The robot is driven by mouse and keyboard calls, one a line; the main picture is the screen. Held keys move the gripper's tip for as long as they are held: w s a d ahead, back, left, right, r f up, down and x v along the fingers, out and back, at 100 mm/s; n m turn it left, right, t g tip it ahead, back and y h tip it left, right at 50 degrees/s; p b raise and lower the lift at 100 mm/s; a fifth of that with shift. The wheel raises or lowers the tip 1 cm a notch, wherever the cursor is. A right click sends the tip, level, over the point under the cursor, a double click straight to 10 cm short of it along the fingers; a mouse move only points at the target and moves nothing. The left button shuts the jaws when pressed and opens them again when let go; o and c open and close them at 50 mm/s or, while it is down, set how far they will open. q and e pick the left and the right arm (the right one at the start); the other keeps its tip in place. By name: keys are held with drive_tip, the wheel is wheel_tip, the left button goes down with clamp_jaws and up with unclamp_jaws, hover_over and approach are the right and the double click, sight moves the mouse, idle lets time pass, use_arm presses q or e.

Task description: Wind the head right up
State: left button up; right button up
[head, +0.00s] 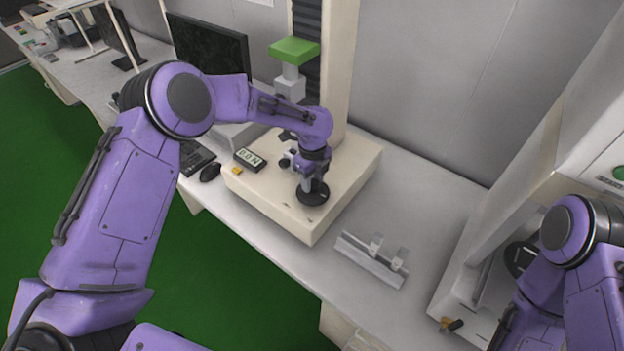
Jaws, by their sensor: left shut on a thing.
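The test stand has a cream base (345,190) and an upright column (338,60) with a dark ribbed strip. Its head, with a green top (295,50) and a pale block under it, sits high in front of the column. A black round handwheel (314,197) lies on the front of the base. My left gripper (309,184) points down and is shut at the handwheel; its fingertips are small and partly hidden, so the exact grip is unclear. My right arm shows at the right edge, but its gripper is out of the picture.
A small display (250,158) reading about 0.0 N sits on the base. A grey rail fixture (371,260) with two clear clips lies on the bench to the right. A monitor (207,45), keyboard and mouse (210,172) stand left. A cream machine frame stands right.

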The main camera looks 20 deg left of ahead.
sight(313, 182)
use_arm(q)
drive_tip(key=shift+m, duration=0.4)
drive_tip(key=o, duration=1.1)
drive_tip(key=shift+c, duration=0.2)
drive_tip(key=shift+d, duration=0.1)
wheel_tip(313, 182, up, 4)
drive_tip(key=p, duration=0.3)
drive_tip(key=shift+w+r, duration=0.1)
drive_tip(key=shift+r, duration=0.15)
wheel_tip(313, 182, up, 6)
drive_tip(key=shift+f, duration=0.1)
